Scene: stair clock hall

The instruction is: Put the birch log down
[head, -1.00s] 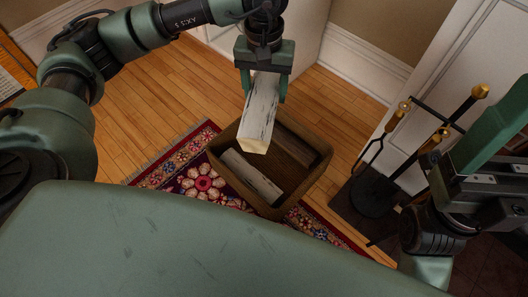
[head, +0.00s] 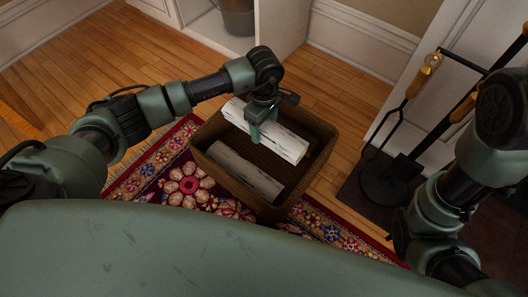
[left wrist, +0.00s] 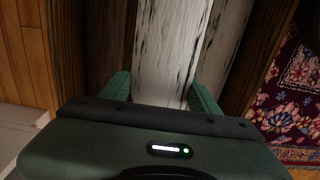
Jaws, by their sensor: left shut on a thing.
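The birch log (head: 288,146), white with dark streaks and a pale cut end, is held by my left gripper (head: 262,122) over the brown box. In the left wrist view the log (left wrist: 172,45) runs between the two green fingers of the gripper (left wrist: 162,95). The log lies slantwise within the box's outline, near rim height; I cannot tell if it touches anything below. A second birch log (head: 243,170) lies in the box on the near left side. My right arm is at the right edge, its gripper out of view.
The brown box (head: 275,210) stands on a patterned red rug (head: 185,187) over a wooden floor. Fire tools on a dark stand (head: 385,185) are to the right, by a white panel. A metal bucket (head: 237,18) sits in a white alcove at the back.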

